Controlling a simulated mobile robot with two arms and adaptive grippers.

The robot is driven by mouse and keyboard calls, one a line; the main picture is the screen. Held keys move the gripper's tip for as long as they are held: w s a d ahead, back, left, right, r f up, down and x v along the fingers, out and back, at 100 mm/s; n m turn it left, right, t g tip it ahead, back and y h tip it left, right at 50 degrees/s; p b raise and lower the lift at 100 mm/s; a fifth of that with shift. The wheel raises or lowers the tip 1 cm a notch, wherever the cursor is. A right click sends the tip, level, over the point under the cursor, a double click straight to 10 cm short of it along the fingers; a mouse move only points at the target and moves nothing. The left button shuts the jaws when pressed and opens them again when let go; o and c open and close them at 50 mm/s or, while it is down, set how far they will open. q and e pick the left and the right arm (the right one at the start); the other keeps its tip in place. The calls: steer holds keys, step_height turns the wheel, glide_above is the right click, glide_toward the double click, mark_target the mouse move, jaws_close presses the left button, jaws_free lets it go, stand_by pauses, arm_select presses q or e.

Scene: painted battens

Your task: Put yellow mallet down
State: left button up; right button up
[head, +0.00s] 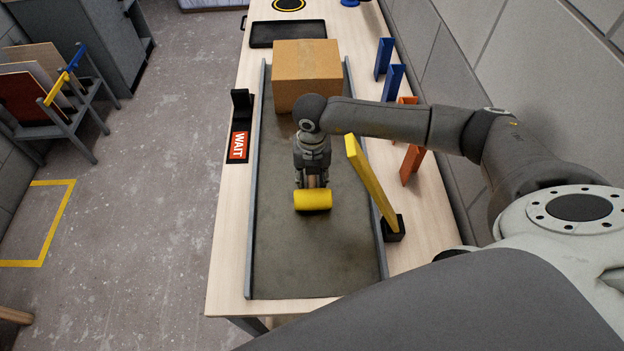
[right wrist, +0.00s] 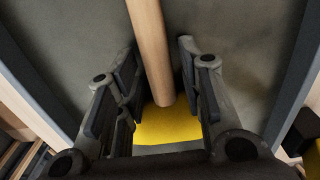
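The yellow mallet has a yellow head (head: 313,201) over the grey mat of the long channel (head: 315,265); I cannot tell whether it touches it. In the right wrist view its wooden handle (right wrist: 152,50) runs between the fingers to the yellow head (right wrist: 165,127). My right gripper (head: 314,180) is above the channel, pointing down at the mallet. In the right wrist view its fingers (right wrist: 160,85) stand on both sides of the handle, with a gap showing on each side. My left gripper is not in view.
A cardboard box (head: 306,75) stands in the channel's far end. A yellow batten (head: 370,183) leans in a black holder on the right, near my arm. Blue battens (head: 384,58) and orange battens (head: 411,163) stand along the right. A WAIT sign (head: 238,146) lies left. The channel's near end is clear.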

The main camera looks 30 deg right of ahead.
steer(key=shift+r, duration=0.1)
jaws_close()
